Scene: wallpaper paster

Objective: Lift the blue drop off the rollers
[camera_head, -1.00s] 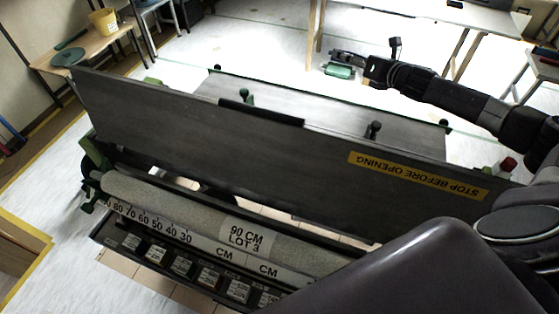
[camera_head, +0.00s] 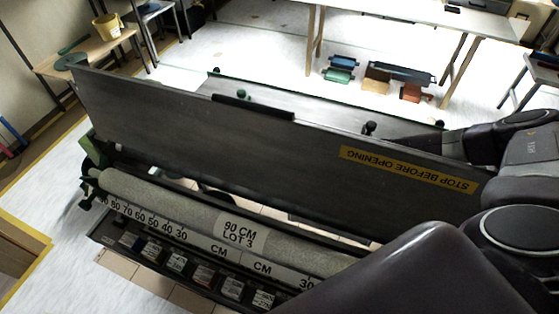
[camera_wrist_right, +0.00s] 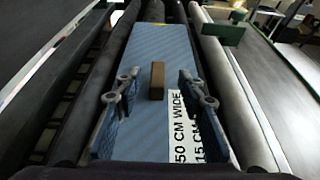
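The blue drop (camera_wrist_right: 147,50) is a flat, folded-looking blue piece. In the right wrist view it lies along dark rollers (camera_wrist_right: 247,120) and carries a white label reading "50 CM WIDE". A small brown block (camera_wrist_right: 157,81) stands up from its middle. My right gripper (camera_wrist_right: 159,84) is open over the drop. Its two fingers are apart on either side of the block, with visible gaps. In the head view the raised lid hides the drop and this gripper. My left gripper is not in view.
The paster's grey lid (camera_head: 215,135) stands raised, marked "STOP BEFORE OPENING". In front of it lies a grey roll (camera_head: 165,200) labelled "90 CM LOT 3". Green and reddish items (camera_head: 340,68) sit on the floor under the far table (camera_head: 420,16).

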